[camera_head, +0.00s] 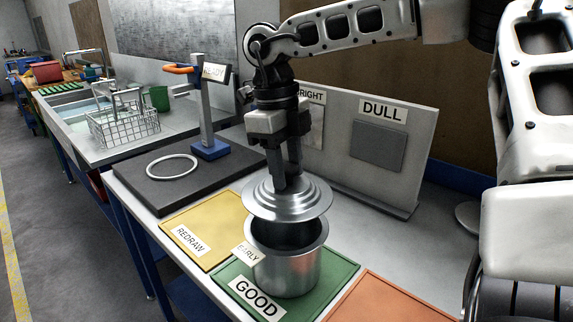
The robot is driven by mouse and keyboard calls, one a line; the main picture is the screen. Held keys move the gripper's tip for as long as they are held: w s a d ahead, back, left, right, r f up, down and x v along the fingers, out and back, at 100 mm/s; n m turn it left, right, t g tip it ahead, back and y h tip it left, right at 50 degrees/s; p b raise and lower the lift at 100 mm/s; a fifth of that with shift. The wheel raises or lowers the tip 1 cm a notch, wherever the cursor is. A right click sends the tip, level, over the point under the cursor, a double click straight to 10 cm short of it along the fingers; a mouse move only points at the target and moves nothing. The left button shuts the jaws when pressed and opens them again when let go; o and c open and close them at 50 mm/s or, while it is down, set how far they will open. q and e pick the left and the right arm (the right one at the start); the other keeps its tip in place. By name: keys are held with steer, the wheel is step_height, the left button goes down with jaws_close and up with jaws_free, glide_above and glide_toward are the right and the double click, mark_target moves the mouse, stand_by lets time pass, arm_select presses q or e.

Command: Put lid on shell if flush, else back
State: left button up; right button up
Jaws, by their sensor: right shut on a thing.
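My right gripper (288,178) points straight down and is shut on a round metal lid (262,202) by its top. The lid hangs just above the open shell (290,272), a metal pot with a flared rim. A dark gap shows between the lid and the shell's opening, so they look apart at the front. The shell stands upright on the green mat (338,268) labelled GOOD. A small tag (248,254) reading EARLY is at the shell's left side. The lid hides the back of the shell's rim. My left gripper is not in view.
A yellow mat (213,222) labelled REDRAW lies left, an orange mat (385,300) right. Behind stand a panel (420,140) with a DULL sample and a blue-based stand (208,148). A ring (172,174) lies on a dark slab. A wire basket (125,128) is farther left.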

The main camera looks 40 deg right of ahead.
mark_target(286, 195)
steer(key=shift+f+b, duration=1.2)
step_height(286, 195, down, 3)
steer(key=shift+b, duration=1.25)
steer(key=shift+f, duration=0.15)
arm_select(q)
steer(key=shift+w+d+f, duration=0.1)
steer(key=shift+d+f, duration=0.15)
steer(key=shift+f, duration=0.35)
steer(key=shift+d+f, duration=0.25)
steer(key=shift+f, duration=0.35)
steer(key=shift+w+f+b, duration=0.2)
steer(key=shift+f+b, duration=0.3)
steer(key=shift+b, duration=0.25)
arm_select(e)
steer(key=shift+f, duration=0.65)
